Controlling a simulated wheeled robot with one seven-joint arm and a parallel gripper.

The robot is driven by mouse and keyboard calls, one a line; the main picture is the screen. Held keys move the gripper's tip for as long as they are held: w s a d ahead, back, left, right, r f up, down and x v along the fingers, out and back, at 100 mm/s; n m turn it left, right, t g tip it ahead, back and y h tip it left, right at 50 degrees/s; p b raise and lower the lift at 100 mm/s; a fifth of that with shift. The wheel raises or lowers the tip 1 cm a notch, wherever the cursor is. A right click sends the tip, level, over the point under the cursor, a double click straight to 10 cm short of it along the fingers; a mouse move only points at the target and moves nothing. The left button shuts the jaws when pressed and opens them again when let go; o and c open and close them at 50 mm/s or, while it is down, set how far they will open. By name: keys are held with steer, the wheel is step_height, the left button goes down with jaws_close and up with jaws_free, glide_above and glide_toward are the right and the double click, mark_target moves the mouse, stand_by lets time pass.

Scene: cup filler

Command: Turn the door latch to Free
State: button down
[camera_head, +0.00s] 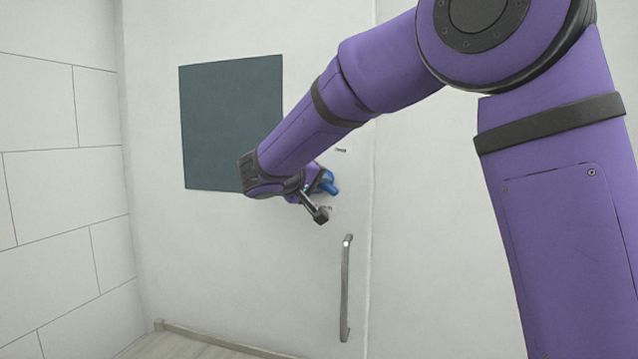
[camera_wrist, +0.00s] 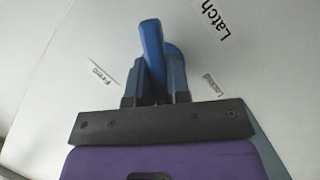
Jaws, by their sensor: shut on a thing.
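The blue door latch (camera_head: 329,184) is on the white door (camera_head: 225,250), partly hidden behind my wrist in the head view. In the wrist view the latch's blue handle (camera_wrist: 151,45) stands up from between my fingers, tilted slightly left. My gripper (camera_wrist: 154,98) is shut on it. A "Free" label (camera_wrist: 103,73) lies left of the handle, and a second small label (camera_wrist: 212,84), too blurred to read surely, lies to its right. A "Latch" label (camera_wrist: 214,18) is at the upper right. I cannot tell exactly which label the handle points at.
A vertical metal door handle (camera_head: 345,288) is below the latch. A dark panel (camera_head: 230,120) is on the door to the left. A tiled wall (camera_head: 60,190) stands at the far left. The space before the lower door is clear.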

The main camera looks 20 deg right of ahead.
steer(key=m+y, duration=0.2)
steer(key=m, duration=0.2)
steer(key=shift+t+y, duration=0.3)
steer(key=m+t+y, duration=0.1)
steer(key=m+y, duration=0.1)
steer(key=m, duration=0.1)
steer(key=shift+m, duration=0.4)
stand_by(0.4)
steer(key=c, duration=1.1)
jaws_free()
steer(key=v, duration=1.1)
steer(key=shift+s+d+f, duration=0.1)
steer(key=shift+d+f, duration=0.05)
